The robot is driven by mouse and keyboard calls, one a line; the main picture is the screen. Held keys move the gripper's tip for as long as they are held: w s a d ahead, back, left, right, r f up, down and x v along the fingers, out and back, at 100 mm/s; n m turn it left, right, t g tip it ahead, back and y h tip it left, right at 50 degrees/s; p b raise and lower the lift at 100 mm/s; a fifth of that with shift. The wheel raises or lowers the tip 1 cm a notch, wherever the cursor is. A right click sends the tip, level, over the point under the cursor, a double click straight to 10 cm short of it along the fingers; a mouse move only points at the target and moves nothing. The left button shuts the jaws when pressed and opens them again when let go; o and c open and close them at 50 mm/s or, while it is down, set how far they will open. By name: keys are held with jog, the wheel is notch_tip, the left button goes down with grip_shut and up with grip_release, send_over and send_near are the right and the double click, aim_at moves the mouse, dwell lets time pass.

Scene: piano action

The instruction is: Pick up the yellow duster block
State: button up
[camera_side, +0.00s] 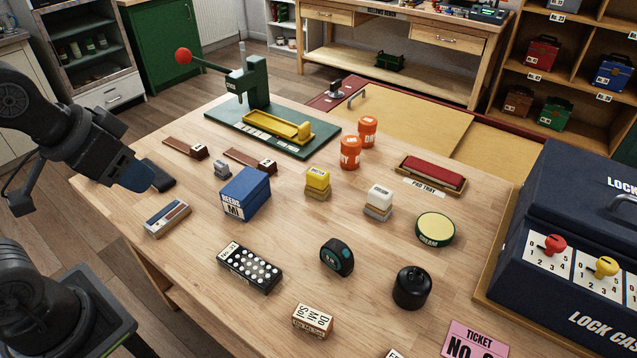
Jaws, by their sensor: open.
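The yellow duster block (317,180) sits upright on the table, a yellow top over a tan lower layer, right of the blue Reeds box. A similar block with a white top (380,198) stands to its right. My gripper (150,180) is at the left of the table, well apart from the yellow block, with the blue box between them in the picture. It is open, and nothing shows between its fingers, though the arm partly hides them.
Near the yellow block stand the blue box (245,194), orange tubs (350,153) and a green press (255,85). A black dotted box (250,268), teal-black tape measure (337,257) and black knob (412,288) lie nearer. The dark lock case (575,220) fills the right side.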

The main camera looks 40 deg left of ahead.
jog(key=o, duration=0.9)
jog(key=shift+w, duration=0.1)
jog(key=n+g, duration=0.1)
send_over(317, 172)
jog(key=s, duration=0.7)
notch_tip(317, 172, down, 11)
jog(key=x, duration=1.1)
jog(key=shift+w, duration=0.45)
jog(key=shift+x, duration=3.15)
